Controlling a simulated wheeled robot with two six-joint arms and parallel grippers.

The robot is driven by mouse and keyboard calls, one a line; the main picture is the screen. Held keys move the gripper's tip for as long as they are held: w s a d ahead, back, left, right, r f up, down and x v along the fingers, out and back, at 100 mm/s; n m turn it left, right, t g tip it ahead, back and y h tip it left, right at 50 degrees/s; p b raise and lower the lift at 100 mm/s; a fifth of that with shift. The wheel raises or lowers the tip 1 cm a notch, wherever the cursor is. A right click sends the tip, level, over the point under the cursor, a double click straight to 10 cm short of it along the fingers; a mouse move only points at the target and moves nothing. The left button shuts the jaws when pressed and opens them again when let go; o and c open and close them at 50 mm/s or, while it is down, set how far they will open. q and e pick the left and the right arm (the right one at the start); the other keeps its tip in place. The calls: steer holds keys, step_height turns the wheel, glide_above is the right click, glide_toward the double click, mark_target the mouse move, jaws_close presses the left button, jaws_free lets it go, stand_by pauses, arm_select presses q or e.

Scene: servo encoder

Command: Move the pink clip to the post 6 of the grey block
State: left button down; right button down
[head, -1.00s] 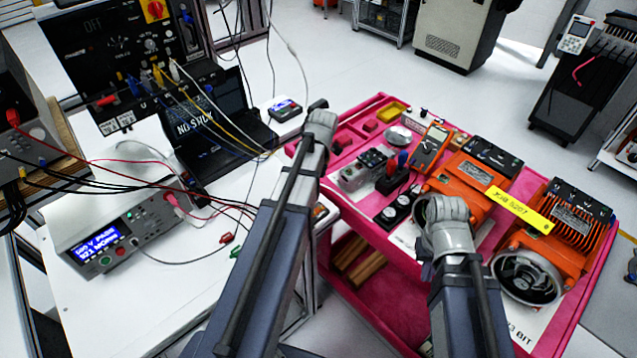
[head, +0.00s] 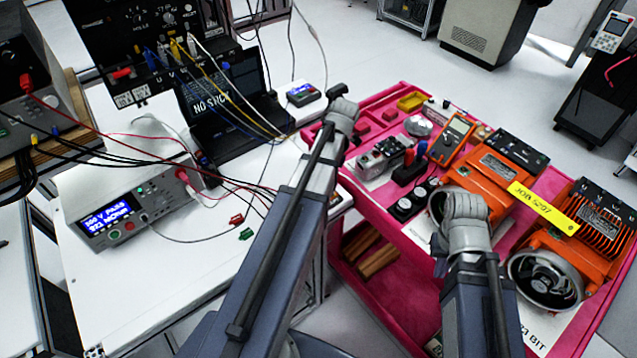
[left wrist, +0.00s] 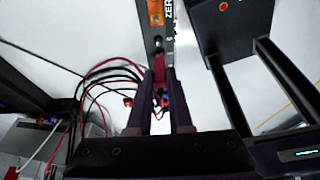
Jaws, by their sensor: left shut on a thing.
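My left gripper (left wrist: 160,78) is shut on a narrow pinkish-red piece (left wrist: 159,66), which looks like the pink clip. It points at a grey strip (left wrist: 156,32) with small round fittings and part of a "ZER" label; contact cannot be told. In the head view my left wrist hides the gripper's fingers near the cart's left edge. A grey block (head: 372,164) with small fittings stands on the pink cart; post numbers are too small to read. My right gripper (head: 465,212) is over the cart by the orange motors; its fingers cannot be made out.
The pink cart (head: 437,300) carries orange motors (head: 595,222), an orange meter (head: 451,140) and black round sockets (head: 412,200). The white table (head: 180,270) holds a power supply (head: 135,205), a laptop (head: 222,105) and loose cables with red (head: 236,220) and green (head: 246,234) clips.

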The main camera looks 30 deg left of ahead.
arm_select(q)
steer(key=shift+f+b, duration=2)
steer(key=shift+f, duration=0.25)
steer(key=shift+f, duration=0.15)
steer(key=c, duration=0.8)
jaws_free()
steer(key=shift+o, duration=0.2)
steer(key=shift+r, duration=0.2)
step_height(320, 180, up, 7)
steer(key=p, duration=0.7)
steer(key=shift+f, duration=0.1)
